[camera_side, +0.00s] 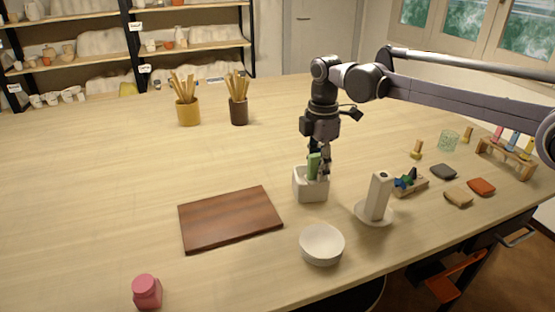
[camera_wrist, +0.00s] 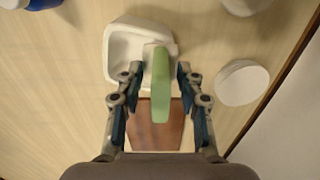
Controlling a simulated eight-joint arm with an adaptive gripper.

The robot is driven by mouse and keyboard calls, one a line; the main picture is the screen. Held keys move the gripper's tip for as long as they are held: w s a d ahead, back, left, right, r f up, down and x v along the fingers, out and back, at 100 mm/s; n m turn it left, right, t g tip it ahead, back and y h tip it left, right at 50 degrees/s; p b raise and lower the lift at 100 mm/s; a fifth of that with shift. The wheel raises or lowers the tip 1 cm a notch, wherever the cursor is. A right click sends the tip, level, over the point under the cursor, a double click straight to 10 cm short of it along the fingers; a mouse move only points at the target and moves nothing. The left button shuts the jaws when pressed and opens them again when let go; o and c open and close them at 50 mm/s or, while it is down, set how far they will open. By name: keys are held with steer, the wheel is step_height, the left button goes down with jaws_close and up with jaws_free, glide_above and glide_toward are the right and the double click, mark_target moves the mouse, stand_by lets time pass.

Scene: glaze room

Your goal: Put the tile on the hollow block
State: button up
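A green tile (camera_side: 313,166) stands on end in a white open-topped tub (camera_side: 311,190), its upper part above the rim. My gripper (camera_side: 320,162) is pointing down over the tub. In the wrist view my gripper (camera_wrist: 160,72) is open, with one finger on each side of the green tile (camera_wrist: 161,88). A gap shows between the tile and each finger. The white tub (camera_wrist: 116,48) is behind the tile there. A tall pale block (camera_side: 378,197) with a dark hole in its top stands slightly leaning on a white saucer (camera_side: 372,221), right of the tub.
A pink jar (camera_side: 147,291) is front left. Tool pots (camera_side: 188,112) stand behind.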

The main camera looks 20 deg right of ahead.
mark_target(319, 154)
steer(key=shift+r, duration=0.1)
step_height(319, 154, up, 12)
steer(key=shift+f, duration=0.15)
steer(key=shift+s+d+r+m, duration=0.1)
steer(key=shift+d+r+m, duration=0.2)
steer(key=shift+d+r, duration=0.15)
steer(key=s+d+m+t, duration=0.4)
steer(key=s+d+m, duration=0.5)
steer(key=s+d, duration=0.1)
steer(key=s+d+f+m+t, duration=0.1)
steer(key=s+d+f+m, duration=0.2)
steer(key=s+f, duration=0.4)
steer(key=s+d+f+m+t, duration=0.2)
steer(key=s+d+f+m, duration=0.1)
steer(key=s+f+m, duration=0.2)
steer(key=s+f, duration=0.2)
steer(key=s, duration=0.1)
steer(key=shift+s+d, duration=0.3)
